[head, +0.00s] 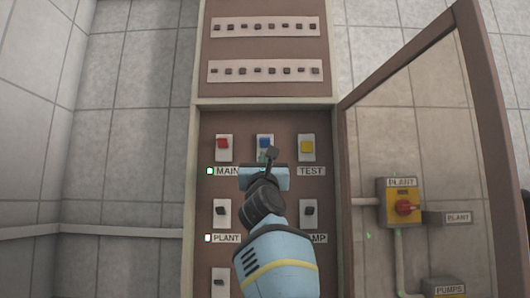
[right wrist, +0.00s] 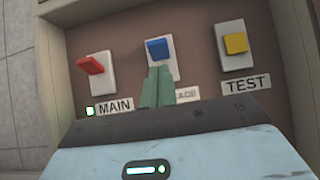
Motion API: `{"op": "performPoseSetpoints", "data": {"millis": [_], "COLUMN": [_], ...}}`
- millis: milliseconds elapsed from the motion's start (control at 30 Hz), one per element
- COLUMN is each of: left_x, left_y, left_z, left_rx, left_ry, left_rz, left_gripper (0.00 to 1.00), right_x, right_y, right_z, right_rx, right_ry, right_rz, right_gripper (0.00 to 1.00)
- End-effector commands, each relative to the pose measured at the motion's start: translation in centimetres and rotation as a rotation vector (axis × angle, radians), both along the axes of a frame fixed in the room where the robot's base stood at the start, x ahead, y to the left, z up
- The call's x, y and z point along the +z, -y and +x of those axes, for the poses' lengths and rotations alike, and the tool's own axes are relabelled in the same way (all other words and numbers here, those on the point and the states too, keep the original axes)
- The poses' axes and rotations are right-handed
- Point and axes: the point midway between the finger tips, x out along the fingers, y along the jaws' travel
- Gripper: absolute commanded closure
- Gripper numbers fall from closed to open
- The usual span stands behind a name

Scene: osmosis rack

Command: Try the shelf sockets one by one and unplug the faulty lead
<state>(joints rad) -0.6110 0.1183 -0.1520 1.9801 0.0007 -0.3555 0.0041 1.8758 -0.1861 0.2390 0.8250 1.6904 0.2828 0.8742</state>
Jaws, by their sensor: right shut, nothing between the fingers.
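My right gripper (head: 269,154) is shut and empty, in front of the blue switch (head: 265,142) in an open brown cabinet (head: 243,190). In the right wrist view its green fingertips (right wrist: 158,78) are just below the blue switch (right wrist: 157,48); I cannot tell if they touch. The red switch (head: 223,143), over MAIN, is to the left. The yellow switch (head: 307,147), over TEST, is to the right. The label under the blue switch is partly hidden. Green lamps glow by MAIN (head: 210,171) and PLANT (head: 208,238). No shelf sockets or leads are seen. My left gripper is out of view.
Dark switches stand lower in the cabinet, one over PLANT (head: 222,212) and one at right (head: 307,211). Two strips (head: 265,27) of small switches are above. A framed clear door (head: 490,100) stands open at right, with a yellow box with a red knob (head: 402,206) behind it.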

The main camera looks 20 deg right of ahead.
Motion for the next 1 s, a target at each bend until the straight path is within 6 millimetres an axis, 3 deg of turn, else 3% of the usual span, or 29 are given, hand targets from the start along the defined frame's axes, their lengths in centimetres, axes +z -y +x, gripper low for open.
{"op": "performPoseSetpoints", "data": {"millis": [67, 200, 467, 733, 1000], "left_x": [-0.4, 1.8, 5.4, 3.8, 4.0], "left_y": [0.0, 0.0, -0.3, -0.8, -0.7], "left_z": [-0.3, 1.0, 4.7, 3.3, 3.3], "left_rx": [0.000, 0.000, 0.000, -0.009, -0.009], "left_ry": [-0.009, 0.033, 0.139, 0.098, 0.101], "left_rz": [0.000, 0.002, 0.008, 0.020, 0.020], "left_gripper": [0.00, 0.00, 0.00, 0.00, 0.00], "right_x": [-1.8, 0.3, 1.0, 0.2, 0.8], "right_y": [-0.3, -1.0, -2.1, -3.1, -3.9], "right_z": [0.5, -1.9, -5.1, -6.5, -8.6], "right_rx": [0.001, 0.003, 0.001, 0.001, -0.002], "right_ry": [-0.005, 0.012, 0.015, -0.001, 0.000], "right_rz": [0.001, 0.002, 0.002, 0.002, 0.002], "right_gripper": [1.00, 1.00, 1.00, 1.00, 1.00]}}
